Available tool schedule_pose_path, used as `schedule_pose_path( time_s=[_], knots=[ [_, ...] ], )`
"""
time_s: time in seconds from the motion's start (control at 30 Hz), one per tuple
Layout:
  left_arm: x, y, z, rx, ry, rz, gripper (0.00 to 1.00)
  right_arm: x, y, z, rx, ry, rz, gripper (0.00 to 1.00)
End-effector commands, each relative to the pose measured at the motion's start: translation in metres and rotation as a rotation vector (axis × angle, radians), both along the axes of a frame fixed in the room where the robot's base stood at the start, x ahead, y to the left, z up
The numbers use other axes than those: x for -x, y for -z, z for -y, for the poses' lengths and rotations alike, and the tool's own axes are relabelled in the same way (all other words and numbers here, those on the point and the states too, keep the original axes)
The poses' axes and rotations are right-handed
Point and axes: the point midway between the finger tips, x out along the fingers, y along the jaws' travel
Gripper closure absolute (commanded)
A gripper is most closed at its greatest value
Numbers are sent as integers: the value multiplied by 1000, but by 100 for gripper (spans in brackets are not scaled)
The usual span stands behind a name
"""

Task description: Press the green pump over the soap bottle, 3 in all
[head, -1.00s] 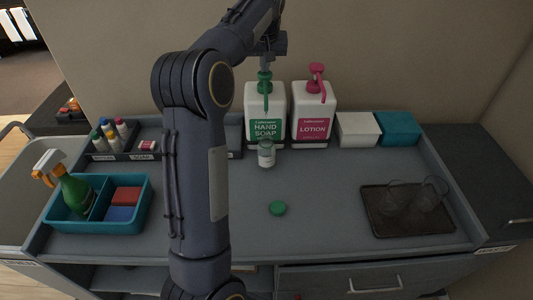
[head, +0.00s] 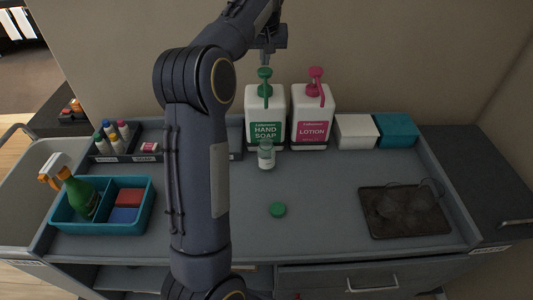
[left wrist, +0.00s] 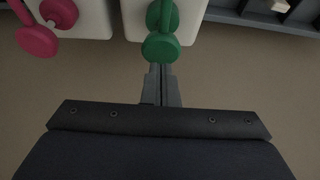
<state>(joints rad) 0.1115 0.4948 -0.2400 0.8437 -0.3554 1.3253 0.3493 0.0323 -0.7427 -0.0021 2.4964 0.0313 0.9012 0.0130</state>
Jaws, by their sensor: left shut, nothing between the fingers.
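The hand soap bottle (head: 265,112) is white with a green label and stands upright at the back of the counter. Its green pump (head: 265,74) is on top, and it also shows in the left wrist view (left wrist: 160,46). My left gripper (head: 266,60) is shut and empty, with its tips just above the pump head. In the left wrist view my fingers (left wrist: 161,74) come close beside the pump head; I cannot tell whether they touch it. My right gripper is not in view.
A white lotion bottle (head: 312,115) with a pink pump stands close on the right. A small clear jar (head: 266,156) stands in front of the soap, and a green lid (head: 278,210) lies nearer. A dark tray (head: 380,232) with glasses is at right.

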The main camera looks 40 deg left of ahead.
Motion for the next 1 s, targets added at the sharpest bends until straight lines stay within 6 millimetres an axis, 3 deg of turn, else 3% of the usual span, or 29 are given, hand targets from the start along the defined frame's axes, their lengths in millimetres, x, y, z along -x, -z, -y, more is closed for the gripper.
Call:
schedule_pose_path(
  time_s=[0.53, 1.0],
  knots=[
    [0, -3, 0, -1, 0, 3, 100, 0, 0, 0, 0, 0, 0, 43],
    [-1, -47, 0, -2, -1, 3, 100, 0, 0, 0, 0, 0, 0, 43]
  ],
)
